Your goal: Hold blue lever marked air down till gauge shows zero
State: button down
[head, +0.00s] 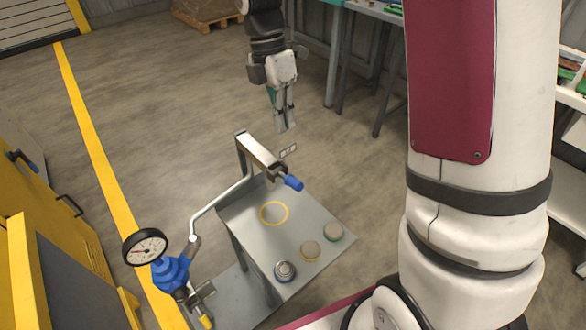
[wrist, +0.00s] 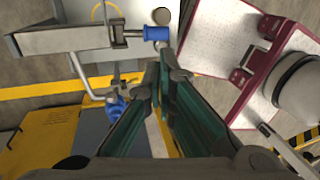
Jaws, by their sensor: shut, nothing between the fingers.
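A silver lever with a blue grip (head: 293,183) sticks out from a metal bracket (head: 258,152) above a grey stand. The blue grip also shows in the wrist view (wrist: 157,33), just beyond my fingertips. A small label (head: 288,150) is beside it, too small to read. A round gauge (head: 146,247) with a white face and black rim sits on a blue valve body (head: 170,272) at lower left; its reading is too small to tell. My gripper (head: 284,125) is shut and empty, above and behind the lever, apart from it. Its fingers (wrist: 160,68) meet in the wrist view.
The grey stand plate (head: 250,235) bears several round pieces and a yellow ring. A bent pipe (head: 222,205) runs from the bracket to the valve. A yellow cabinet (head: 50,230) stands at left. Open floor (head: 170,110) lies behind the stand.

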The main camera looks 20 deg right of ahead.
aim_at(295, 180)
jog(key=b+x, duration=0.2)
jog(key=x, duration=1.2)
jog(key=shift+s, duration=0.1)
